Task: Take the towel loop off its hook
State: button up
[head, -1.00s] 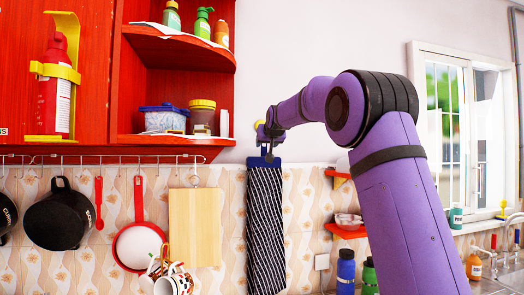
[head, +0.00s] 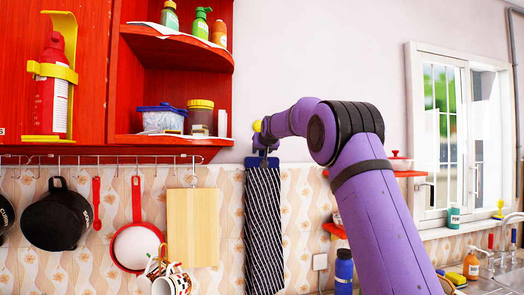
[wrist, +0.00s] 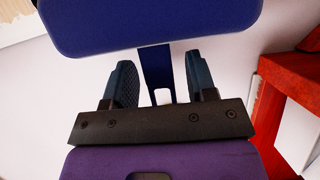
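The dark striped towel (head: 263,225) hangs against the wall, right of the red cabinet, with a plain blue band at its top. In the wrist view the blue band (wrist: 150,28) fills the top of the picture. The blue towel loop (wrist: 157,72) runs from it toward my gripper. My gripper (wrist: 161,80) is open, with one finger on each side of the loop and a visible gap to each. In the head view my gripper (head: 262,148) is small and dark at the towel's top. The hook is hidden there, and I cannot make it out in the wrist view.
The red cabinet (head: 175,90) with open shelves stands close to the left. Below it a rail (head: 100,158) holds a black pot, a red pan and a cutting board (head: 193,228). A red corner shelf (head: 400,173) and a window are at the right.

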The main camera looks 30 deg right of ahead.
grip_shut()
jog(key=shift+r, duration=0.15)
